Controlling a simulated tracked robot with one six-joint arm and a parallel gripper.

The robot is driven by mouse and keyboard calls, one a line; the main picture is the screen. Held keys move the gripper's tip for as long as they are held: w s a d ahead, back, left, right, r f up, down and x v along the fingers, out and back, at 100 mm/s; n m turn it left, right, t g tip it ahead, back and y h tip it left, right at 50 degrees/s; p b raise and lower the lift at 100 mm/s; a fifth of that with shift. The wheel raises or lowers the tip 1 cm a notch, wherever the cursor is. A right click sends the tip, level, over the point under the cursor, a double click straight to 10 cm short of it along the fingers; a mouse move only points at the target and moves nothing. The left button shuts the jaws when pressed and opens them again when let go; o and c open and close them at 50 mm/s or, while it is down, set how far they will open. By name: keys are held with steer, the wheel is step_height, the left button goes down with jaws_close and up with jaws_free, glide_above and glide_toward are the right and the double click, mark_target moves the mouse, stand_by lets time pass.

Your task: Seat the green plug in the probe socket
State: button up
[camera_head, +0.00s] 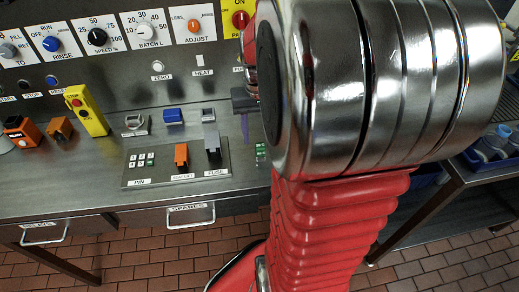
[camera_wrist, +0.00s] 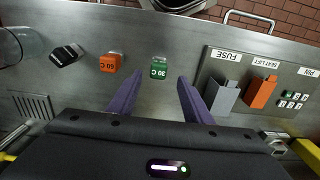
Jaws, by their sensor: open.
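The green plug, a small green block marked 30 C (camera_wrist: 159,70), stands on the steel bench in the wrist view. It lies just beyond my fingertips, roughly centred between them. In the head view a small green piece (camera_head: 260,152) shows beside my arm. My gripper (camera_wrist: 160,90) is open and empty, with one purple finger on either side. In the head view my arm hides most of the gripper. I cannot make out the probe socket in either view; a label on the back panel is partly covered by my arm.
An orange block marked 50 C (camera_wrist: 110,62) and a black piece (camera_wrist: 67,54) stand left of the plug. A fuse plate (camera_wrist: 222,60) with a grey block (camera_wrist: 222,95) and an orange block (camera_wrist: 262,92) is close on the right. A yellow stop box (camera_head: 86,110) stands further left.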

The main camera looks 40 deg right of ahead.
mark_target(260, 145)
steer(key=shift+s+f, duration=0.15)
steer(key=shift+f, duration=1.15)
steer(key=shift+s+f, duration=0.15)
steer(key=shift+f, duration=1.15)
steer(key=shift+c, duration=0.2)
jaws_close()
steer(key=shift+r, duration=0.15)
step_height(260, 145, up, 10)
steer(key=shift+f, duration=0.1)
